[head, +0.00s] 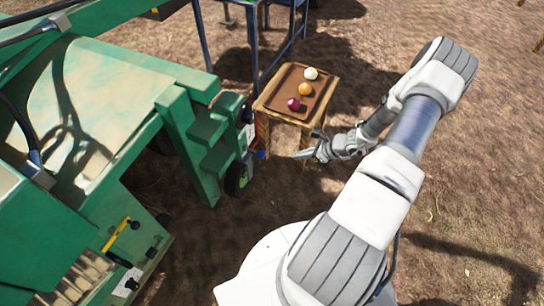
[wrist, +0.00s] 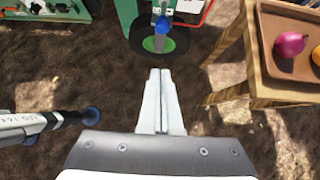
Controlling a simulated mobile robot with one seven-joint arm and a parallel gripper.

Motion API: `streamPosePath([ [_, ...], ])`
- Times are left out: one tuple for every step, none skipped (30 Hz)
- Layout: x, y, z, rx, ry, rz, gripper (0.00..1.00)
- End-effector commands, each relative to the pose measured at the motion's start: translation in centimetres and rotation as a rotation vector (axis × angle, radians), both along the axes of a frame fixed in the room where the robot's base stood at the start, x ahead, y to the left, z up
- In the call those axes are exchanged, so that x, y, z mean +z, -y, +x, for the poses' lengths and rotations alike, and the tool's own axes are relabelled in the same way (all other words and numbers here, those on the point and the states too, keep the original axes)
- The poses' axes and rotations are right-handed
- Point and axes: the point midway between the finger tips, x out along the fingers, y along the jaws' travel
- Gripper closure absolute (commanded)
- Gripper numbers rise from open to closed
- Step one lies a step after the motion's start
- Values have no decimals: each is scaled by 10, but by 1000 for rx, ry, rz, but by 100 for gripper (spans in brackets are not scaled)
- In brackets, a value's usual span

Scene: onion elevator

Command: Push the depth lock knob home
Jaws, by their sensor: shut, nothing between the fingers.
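A small blue knob (wrist: 162,24), which seems to be the depth lock knob, sticks out of the green machine (wrist: 131,14) in front of a black wheel with a green hub (wrist: 158,44). In the head view the blue knob (head: 261,154) shows at the machine's right edge, beside the wooden stand. My gripper (wrist: 160,72) is shut and empty, with its fingertips pointing towards the wheel and knob. In the head view my gripper (head: 300,155) is to the right of the knob, apart from it. How far the knob sticks out is too small to tell.
A wooden stand (head: 262,103) with a brown tray (head: 285,88) holds a white, an orange and a purple onion close beside my gripper. It also stands on the right in the wrist view (wrist: 243,60). Bare ground (head: 440,200) is open on the right.

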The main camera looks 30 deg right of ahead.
Motion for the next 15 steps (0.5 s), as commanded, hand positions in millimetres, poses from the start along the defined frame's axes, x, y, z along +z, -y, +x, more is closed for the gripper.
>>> streamPosePath([
  [-2,0,-1,-6,-1,3,100],
  [-3,0,-1,-8,-1,3,100],
  [-3,1,-1,-8,-2,4,100],
  [-3,1,-1,-10,-2,4,100],
  [-3,1,-1,-9,-1,3,100],
  [-3,1,-1,-8,-2,4,100],
  [-3,1,-1,-8,-2,4,100],
  [-3,1,-1,-8,-2,4,100],
  [-3,1,-1,-8,-1,3,100],
  [-3,1,-1,-8,-1,3,100],
  [-3,0,-1,-8,-1,3,100],
  [-4,0,0,-8,-1,3,100],
  [-5,-1,1,-7,-2,4,100],
  [-6,-2,1,-7,-1,5,100],
  [-9,-3,3,-6,-1,5,100],
])
